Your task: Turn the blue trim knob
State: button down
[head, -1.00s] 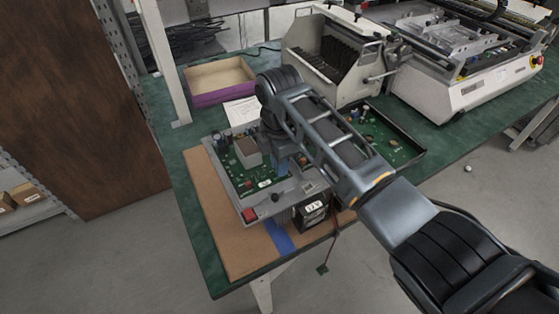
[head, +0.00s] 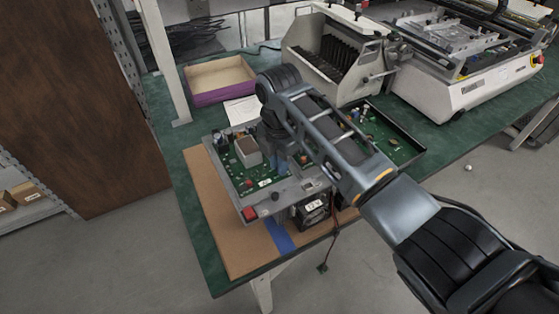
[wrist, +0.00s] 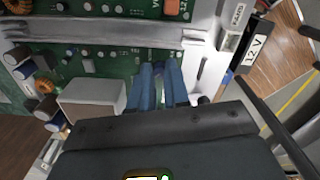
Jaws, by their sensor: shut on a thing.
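A green circuit board (head: 236,181) lies in a grey metal frame on the bench, and it also shows in the wrist view (wrist: 112,67). My gripper (head: 283,170) reaches down to the board's right part, beside a pale box-shaped component. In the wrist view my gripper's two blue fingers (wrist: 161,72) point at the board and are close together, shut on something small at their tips. The blue trim knob itself is hidden by the fingers, so its turn angle cannot be seen.
A pale block component (wrist: 92,97) stands just left of the fingers. A black box marked 12 V (head: 311,212) sits at the frame's right front. A purple-sided tray (head: 212,97) and a white slotted machine (head: 310,50) stand behind.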

jog(key=c, duration=1.1)
grip_release()
jog(key=shift+r, duration=0.15)
notch_tip(320, 180, up, 8)
jog(key=shift+f+b, duration=0.2)
jog(key=shift+b, duration=0.3)
